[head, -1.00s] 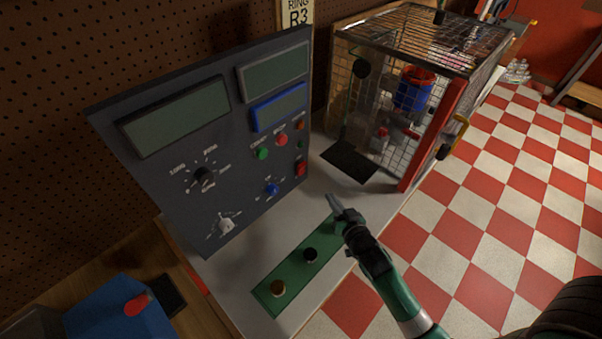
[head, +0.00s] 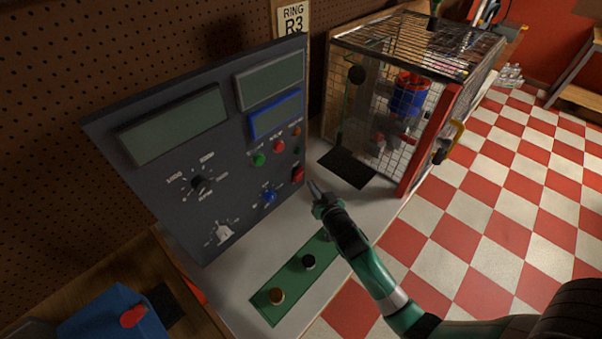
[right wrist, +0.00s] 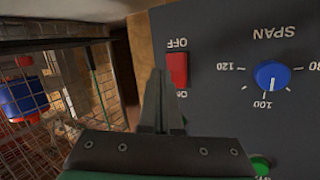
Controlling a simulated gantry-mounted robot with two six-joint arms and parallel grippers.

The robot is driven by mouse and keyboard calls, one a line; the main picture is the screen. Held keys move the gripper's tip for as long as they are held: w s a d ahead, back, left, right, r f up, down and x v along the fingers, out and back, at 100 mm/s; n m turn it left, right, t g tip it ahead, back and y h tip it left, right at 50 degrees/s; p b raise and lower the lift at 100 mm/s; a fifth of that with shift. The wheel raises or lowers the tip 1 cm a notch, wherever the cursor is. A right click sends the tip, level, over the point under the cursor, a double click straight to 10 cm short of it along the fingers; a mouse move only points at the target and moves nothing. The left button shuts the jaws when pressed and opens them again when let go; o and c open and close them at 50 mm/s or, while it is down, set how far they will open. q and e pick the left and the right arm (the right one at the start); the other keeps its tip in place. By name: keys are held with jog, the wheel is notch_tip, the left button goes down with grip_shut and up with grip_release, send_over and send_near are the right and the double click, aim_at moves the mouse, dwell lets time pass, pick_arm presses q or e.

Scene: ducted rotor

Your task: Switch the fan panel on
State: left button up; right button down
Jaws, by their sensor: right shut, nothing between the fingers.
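The dark fan panel (head: 150,185) stands upright and tilted at the left of the bench in the head view. Its red rocker switch (head: 298,175) sits near the lower right edge; in the right wrist view the switch (right wrist: 178,70) shows between the labels OFF and ON, upside down. My right gripper (head: 315,189) is shut and empty, just right of the switch and apart from it in the head view. In the right wrist view its fingertips (right wrist: 160,75) point beside the switch; whether they touch it I cannot tell. My left gripper is not in view.
A blue SPAN knob (head: 269,197) and green button (head: 258,160) are near the switch. A wire cage (head: 400,110) with a red frame stands behind right. A green strip (head: 290,280) with two knobs lies on the bench in front.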

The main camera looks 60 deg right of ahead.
jog(key=shift+w+d+r, duration=0.15)
jog(key=shift+w+r, duration=0.15)
jog(key=shift+w, duration=0.35)
dwell(1.6)
jog(key=shift+w+r, duration=0.15)
jog(key=shift+w, duration=0.2)
jog(key=shift+w+d+r, duration=0.15)
jog(key=shift+w+r, duration=0.05)
jog(key=shift+w, duration=0.2)
dwell(0.6)
jog(key=shift+s, duration=0.1)
jog(key=shift+s+f, duration=0.35)
jog(key=shift+s, duration=0.35)
jog(key=s, duration=0.1)
jog(key=s+a+f, duration=0.1)
jog(key=s, duration=0.1)
jog(key=s+f, duration=0.1)
jog(key=shift+s+a, duration=0.2)
jog(key=shift+s, duration=0.05)
